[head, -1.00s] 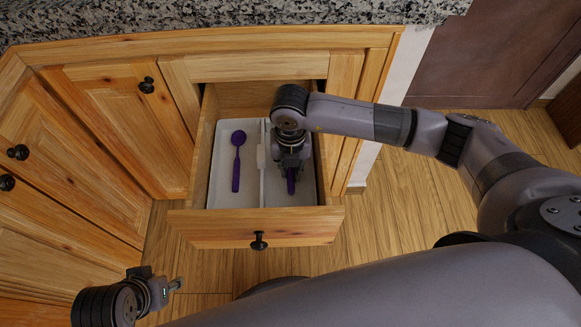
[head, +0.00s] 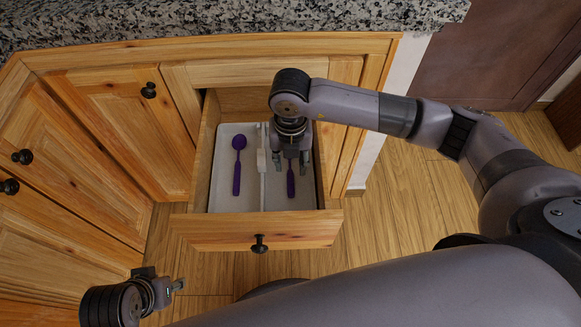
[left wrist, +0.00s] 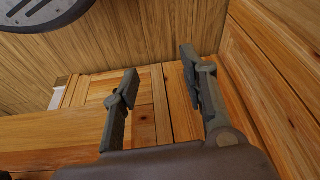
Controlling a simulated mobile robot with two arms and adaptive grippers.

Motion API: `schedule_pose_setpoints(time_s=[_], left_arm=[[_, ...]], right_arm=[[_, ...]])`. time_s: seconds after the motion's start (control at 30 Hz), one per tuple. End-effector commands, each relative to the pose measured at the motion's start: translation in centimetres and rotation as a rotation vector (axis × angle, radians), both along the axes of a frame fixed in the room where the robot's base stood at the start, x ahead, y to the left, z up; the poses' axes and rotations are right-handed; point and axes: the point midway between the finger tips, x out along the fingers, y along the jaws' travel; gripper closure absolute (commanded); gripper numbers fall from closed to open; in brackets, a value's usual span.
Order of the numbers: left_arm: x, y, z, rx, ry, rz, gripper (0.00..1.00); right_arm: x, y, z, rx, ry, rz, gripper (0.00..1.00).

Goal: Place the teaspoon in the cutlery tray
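The white cutlery tray (head: 222,199) lies in the open drawer and has a divider down its middle. A purple spoon (head: 238,172) lies in its left compartment, bowl away from me. A second purple utensil (head: 291,184) lies in the right compartment; its handle shows, its far end is hidden under my right gripper, so I cannot tell its kind. My right gripper (head: 291,164) is over the right compartment, fingers spread on either side of this utensil and apart from it. My left gripper (left wrist: 160,75) is open and empty; in the head view it is low at left (head: 178,285).
The drawer front (head: 258,230) with a black knob stands out from the wooden cabinets. A granite counter (head: 230,25) runs above. Closed cabinet doors (head: 120,125) stand at left. The wooden floor (head: 400,225) is clear at right.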

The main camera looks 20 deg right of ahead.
Motion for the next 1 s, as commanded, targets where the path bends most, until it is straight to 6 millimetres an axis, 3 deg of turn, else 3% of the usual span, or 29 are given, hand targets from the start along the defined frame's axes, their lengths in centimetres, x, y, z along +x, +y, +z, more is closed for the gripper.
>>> schedule_pose_setpoints(time_s=[0.1, 0.3, 0.83, 1.0], left_arm=[[0.5, -0.1, -1.8, 0.001, 0.013, -0.001, 0.60], [0.9, -0.2, -4.0, 0.001, 0.023, -0.003, 0.60], [1.1, -0.2, -4.9, 0.001, 0.027, -0.004, 0.60], [1.0, -0.3, -6.6, 0.003, 0.052, -0.007, 0.60]], right_arm=[[0.1, 0.0, 3.0, 0.001, -0.003, 0.000, 0.64], [0.0, 0.0, 6.0, 0.001, 0.000, 0.000, 0.64], [0.0, 0.0, 7.3, 0.000, 0.001, -0.001, 0.64], [0.0, 0.0, 10.5, 0.000, 0.001, -0.001, 0.64]])
